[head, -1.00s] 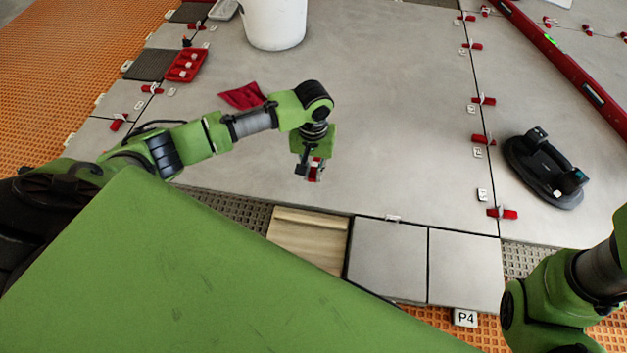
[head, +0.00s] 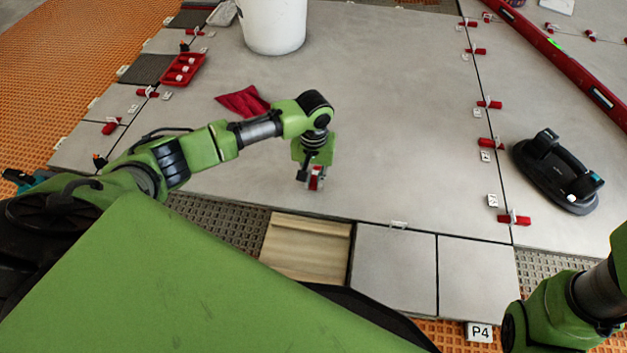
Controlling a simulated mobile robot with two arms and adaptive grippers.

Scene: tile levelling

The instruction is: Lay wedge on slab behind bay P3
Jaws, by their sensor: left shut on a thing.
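My left gripper (head: 313,184) points down over the large grey slab (head: 400,130), just behind its front edge. It is shut on a small red wedge (head: 317,177), partly hidden by the fingers. I cannot tell whether the wedge touches the slab. In front of it is a wood-coloured panel (head: 305,248) in the front row, beside two smaller grey tiles (head: 393,266). The P4 label (head: 480,332) sits at the front of this row. No P3 label shows. My right arm enters at the lower right; its gripper is out of view.
A red cloth (head: 243,101), a white bucket (head: 273,25) and a red tray (head: 182,69) stand on the slab's far and left parts. Red wedges with clips line the right joint. A black suction lifter (head: 555,172) and a long red level (head: 570,62) are at the right.

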